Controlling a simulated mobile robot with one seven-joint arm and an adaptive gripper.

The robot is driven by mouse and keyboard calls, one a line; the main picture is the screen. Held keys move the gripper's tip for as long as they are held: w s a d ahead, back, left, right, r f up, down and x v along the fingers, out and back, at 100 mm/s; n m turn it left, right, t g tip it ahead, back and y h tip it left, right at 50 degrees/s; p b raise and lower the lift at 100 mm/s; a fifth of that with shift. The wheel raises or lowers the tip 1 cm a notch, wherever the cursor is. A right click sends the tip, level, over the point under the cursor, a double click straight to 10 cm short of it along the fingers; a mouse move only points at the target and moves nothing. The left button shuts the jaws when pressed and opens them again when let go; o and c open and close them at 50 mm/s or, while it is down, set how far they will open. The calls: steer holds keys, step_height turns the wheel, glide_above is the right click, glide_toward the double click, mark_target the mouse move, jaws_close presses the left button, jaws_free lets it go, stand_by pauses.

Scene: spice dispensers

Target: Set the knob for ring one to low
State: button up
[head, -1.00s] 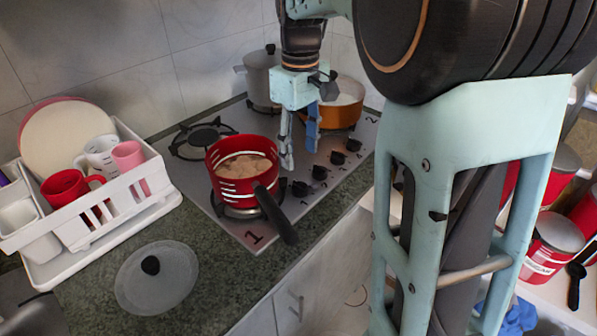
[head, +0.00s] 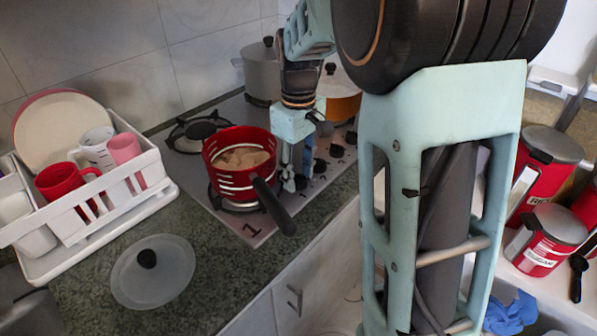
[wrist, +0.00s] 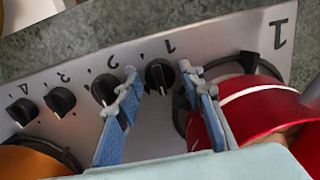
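The stove (head: 246,229) has a row of black knobs along its right side. In the wrist view the knob marked 1 (wrist: 159,74) sits between the tips of my gripper's fingers (wrist: 158,86), with its pale pointer line visible. My gripper (head: 291,182) is open, its fingers pointing down at the knob panel, one finger on each side of that knob. I cannot tell whether they touch it. In the head view the gripper largely hides this knob. Ring one, by the large 1 (head: 252,231), holds a red saucepan (head: 224,168).
The saucepan's black handle (head: 272,206) reaches past the stove's front edge, close to my gripper. The knobs marked 2 (wrist: 105,91), 3 (wrist: 60,101) and 4 (wrist: 22,110) line up beside. An orange pot (head: 341,105) and grey pot (head: 261,74) stand farther back.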

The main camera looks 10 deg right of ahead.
steer(key=c, duration=0.8)
steer(key=shift+m, duration=0.3)
steer(key=m+p, duration=0.2)
steer(key=m, duration=0.1)
steer(key=shift+r, duration=0.1)
steer(key=shift+m+p, duration=0.6)
steer(key=shift+m, duration=1.4)
steer(key=o, duration=1.2)
